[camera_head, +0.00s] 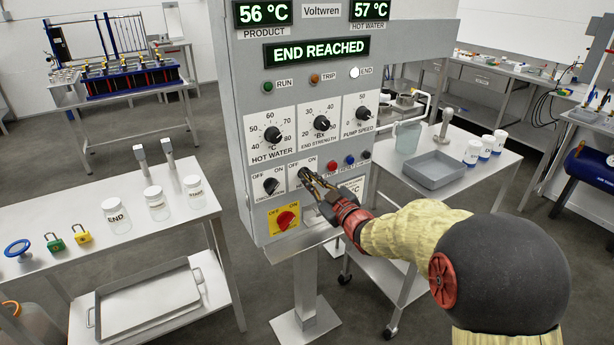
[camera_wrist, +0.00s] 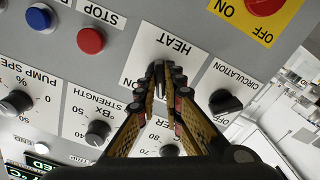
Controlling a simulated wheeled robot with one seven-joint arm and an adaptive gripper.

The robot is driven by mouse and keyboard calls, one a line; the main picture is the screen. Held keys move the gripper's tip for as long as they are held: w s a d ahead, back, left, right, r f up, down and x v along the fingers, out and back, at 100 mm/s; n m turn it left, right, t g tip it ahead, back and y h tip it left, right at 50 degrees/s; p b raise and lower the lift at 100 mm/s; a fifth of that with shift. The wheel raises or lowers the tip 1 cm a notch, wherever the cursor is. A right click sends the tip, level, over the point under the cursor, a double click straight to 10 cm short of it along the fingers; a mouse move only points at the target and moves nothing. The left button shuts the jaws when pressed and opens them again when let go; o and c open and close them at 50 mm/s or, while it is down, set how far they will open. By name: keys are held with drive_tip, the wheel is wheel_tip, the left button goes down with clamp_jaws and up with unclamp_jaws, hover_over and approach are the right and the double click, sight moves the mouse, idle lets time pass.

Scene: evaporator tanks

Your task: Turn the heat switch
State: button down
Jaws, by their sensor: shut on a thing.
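The heat switch (camera_wrist: 159,70) is a black knob under the HEAT label on a white plate. In the wrist view it is between my fingertips, which are shut on it. My gripper (camera_wrist: 165,78) covers most of the knob and part of its plate, so I cannot tell its exact setting. The word ON shows beside it. In the head view my gripper (camera_head: 309,180) reaches the grey control panel (camera_head: 237,130) from the right, just right of the circulation switch (camera_head: 271,186).
The display (camera_head: 318,52) reads END REACHED, and the END lamp (camera_head: 354,72) is lit white. A red main switch (camera_head: 286,219) on yellow sits below; red and blue buttons are nearby. Tables with jars (camera_head: 116,219) and a grey tray (camera_head: 437,170) flank the panel.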

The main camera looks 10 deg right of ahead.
drive_tip(key=shift+f+n, duration=0.1)
drive_tip(key=shift+n, duration=0.9)
drive_tip(key=shift+n, duration=0.6)
drive_tip(key=c, duration=1.8)
unclamp_jaws()
drive_tip(key=shift+c, duration=0.2)
drive_tip(key=shift+s, duration=0.1)
